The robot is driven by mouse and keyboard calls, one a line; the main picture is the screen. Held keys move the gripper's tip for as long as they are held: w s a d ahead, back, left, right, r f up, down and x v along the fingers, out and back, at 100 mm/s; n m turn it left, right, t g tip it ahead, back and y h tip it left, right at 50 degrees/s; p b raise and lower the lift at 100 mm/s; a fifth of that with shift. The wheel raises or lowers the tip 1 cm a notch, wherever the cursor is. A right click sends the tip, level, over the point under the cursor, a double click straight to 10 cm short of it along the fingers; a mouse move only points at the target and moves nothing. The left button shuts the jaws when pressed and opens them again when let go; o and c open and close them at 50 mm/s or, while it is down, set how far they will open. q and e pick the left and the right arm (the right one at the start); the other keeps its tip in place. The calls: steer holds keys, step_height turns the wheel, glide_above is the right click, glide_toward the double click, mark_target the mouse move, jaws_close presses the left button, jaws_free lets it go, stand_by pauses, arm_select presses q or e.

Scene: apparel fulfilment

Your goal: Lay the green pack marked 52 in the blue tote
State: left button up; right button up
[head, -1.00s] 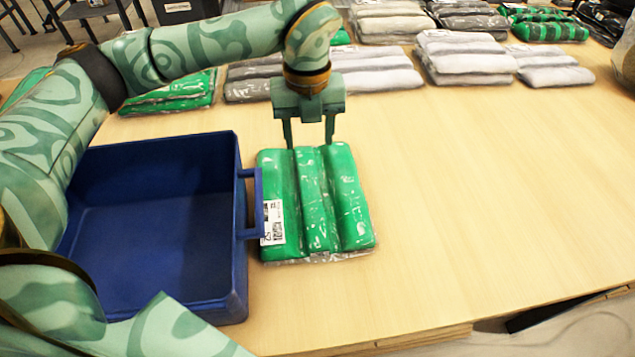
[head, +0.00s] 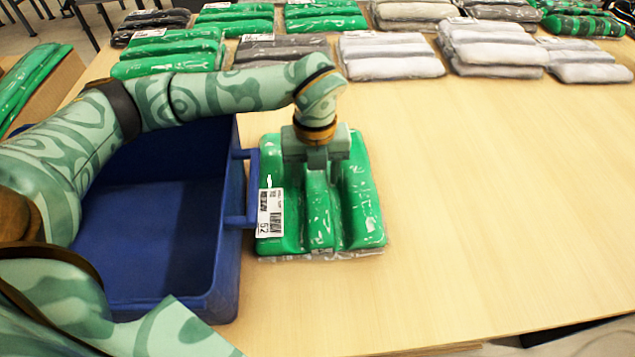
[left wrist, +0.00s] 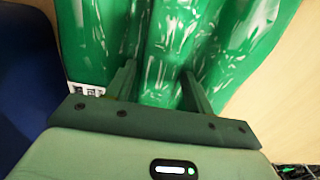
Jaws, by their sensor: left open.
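The green pack marked 52 (head: 362,205) lies flat on the table, wrapped in clear film, with a white label on its left edge. The blue tote (head: 228,262) stands just left of it, open and empty where I can see inside. My left gripper (head: 318,180) points down over the middle of the pack. In the left wrist view its two fingers (left wrist: 158,85) are apart, on either side of the pack's middle ridge (left wrist: 165,45). The fingertips are hard to make out against the green. My right gripper is not in view.
A row of green packs (head: 170,50), grey packs (head: 282,48) and white packs (head: 390,55) lies along the back of the table. The table (head: 490,190) is clear to the right. The tote's handle (head: 250,190) reaches close to the pack's left edge.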

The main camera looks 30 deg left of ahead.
arm_select(q)
steer(key=shift+r, duration=0.2)
steer(key=c, duration=1.1)
